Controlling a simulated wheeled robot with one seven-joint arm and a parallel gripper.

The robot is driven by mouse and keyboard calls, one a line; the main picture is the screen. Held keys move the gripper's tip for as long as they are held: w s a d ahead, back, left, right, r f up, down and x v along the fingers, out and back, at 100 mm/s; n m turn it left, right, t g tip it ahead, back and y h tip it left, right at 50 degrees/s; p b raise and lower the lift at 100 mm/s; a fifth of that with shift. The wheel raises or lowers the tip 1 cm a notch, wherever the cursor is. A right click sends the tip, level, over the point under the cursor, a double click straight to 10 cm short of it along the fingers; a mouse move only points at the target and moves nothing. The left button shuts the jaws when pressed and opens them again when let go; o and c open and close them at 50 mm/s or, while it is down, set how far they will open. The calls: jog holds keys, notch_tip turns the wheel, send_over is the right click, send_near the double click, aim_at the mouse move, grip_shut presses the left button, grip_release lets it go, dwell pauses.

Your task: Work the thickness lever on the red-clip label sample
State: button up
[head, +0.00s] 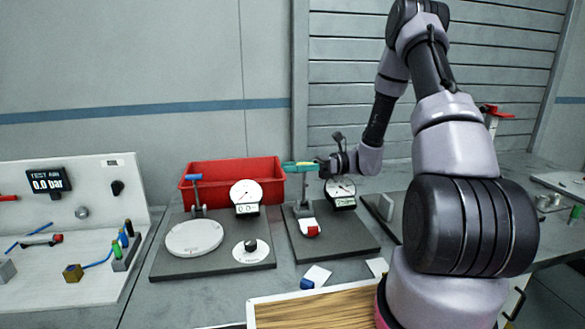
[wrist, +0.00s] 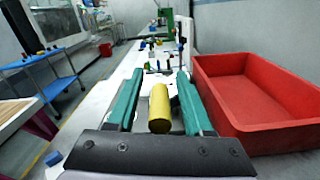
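The label sample with the red clip (head: 311,229) sits on the dark base of the right-hand thickness gauge (head: 340,188), in the head view. My gripper (head: 298,166) is level above that gauge, its teal fingers pointing left. In the wrist view a yellow cylinder (wrist: 159,108), apparently the lever's grip, lies between the fingers (wrist: 158,78). Gaps show on both sides of it, so my gripper is open around it and not pressing it. The lever's lower part is hidden in the wrist view.
A red bin (head: 232,183) stands behind the gauges; it is close on the right in the wrist view (wrist: 250,122). A tester with a blue-topped lever (head: 194,178) and white disc is at left. A blue-clip sample (head: 317,277) lies in front.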

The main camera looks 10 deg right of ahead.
grip_shut()
dwell(1.3)
